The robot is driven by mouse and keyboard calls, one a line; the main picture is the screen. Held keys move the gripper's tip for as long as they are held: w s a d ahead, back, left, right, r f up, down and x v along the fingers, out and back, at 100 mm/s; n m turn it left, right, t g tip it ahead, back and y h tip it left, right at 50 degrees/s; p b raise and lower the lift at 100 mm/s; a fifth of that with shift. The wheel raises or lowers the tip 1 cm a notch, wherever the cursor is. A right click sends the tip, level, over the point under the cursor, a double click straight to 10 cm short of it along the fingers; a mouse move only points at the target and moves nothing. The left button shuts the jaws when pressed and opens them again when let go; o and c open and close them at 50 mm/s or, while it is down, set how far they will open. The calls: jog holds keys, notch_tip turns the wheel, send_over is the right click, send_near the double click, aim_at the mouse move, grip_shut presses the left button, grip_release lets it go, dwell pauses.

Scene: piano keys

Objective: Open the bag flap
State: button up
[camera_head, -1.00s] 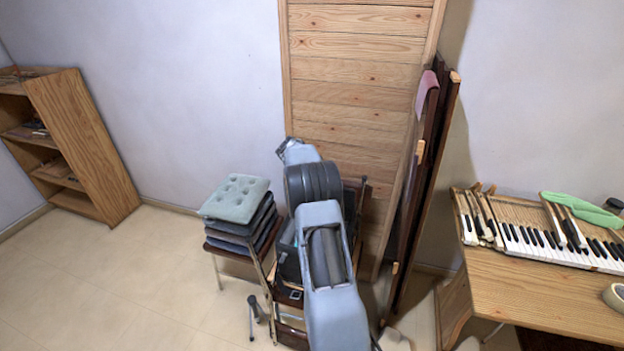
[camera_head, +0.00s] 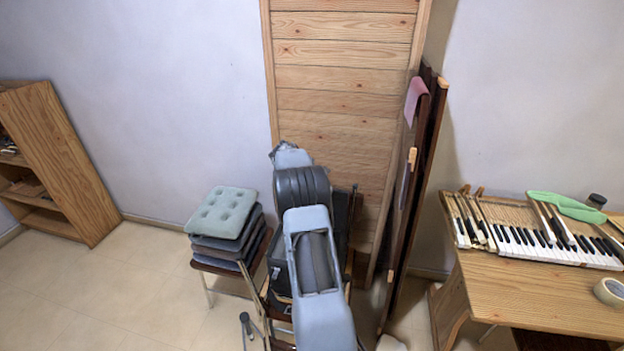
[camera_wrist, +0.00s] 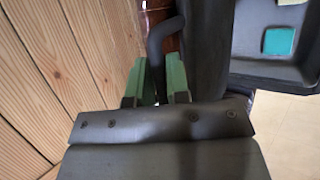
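The dark bag (camera_head: 279,272) stands on a chair behind my arm and is mostly hidden by it in the head view. In the wrist view its open inside (camera_wrist: 265,70) shows at upper right, with a small teal square (camera_wrist: 279,41) in it. The dark flap (camera_wrist: 208,50) stands raised beside the opening. A dark curved handle (camera_wrist: 160,40) runs down between the green fingers of my gripper (camera_wrist: 158,78). The fingers appear closed around it, though the contact is partly hidden. My gripper is hidden in the head view.
A wooden slatted panel (camera_head: 340,80) rises close behind and left of my gripper. Stacked cushions (camera_head: 223,213) sit on a chair at left. Dark boards (camera_head: 412,200) lean at right. A desk (camera_head: 540,290) with piano keys stands farther right. The floor at left is clear.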

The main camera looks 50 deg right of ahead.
jog(key=shift+o, duration=0.7)
jog(key=shift+a, duration=0.1)
jog(key=shift+o, duration=1.1)
jog(key=shift+s, duration=0.1)
jog(key=shift+f, duration=0.1)
jog(key=b+v, duration=0.2)
jog(key=v, duration=1.2)
jog(key=shift+w, duration=0.2)
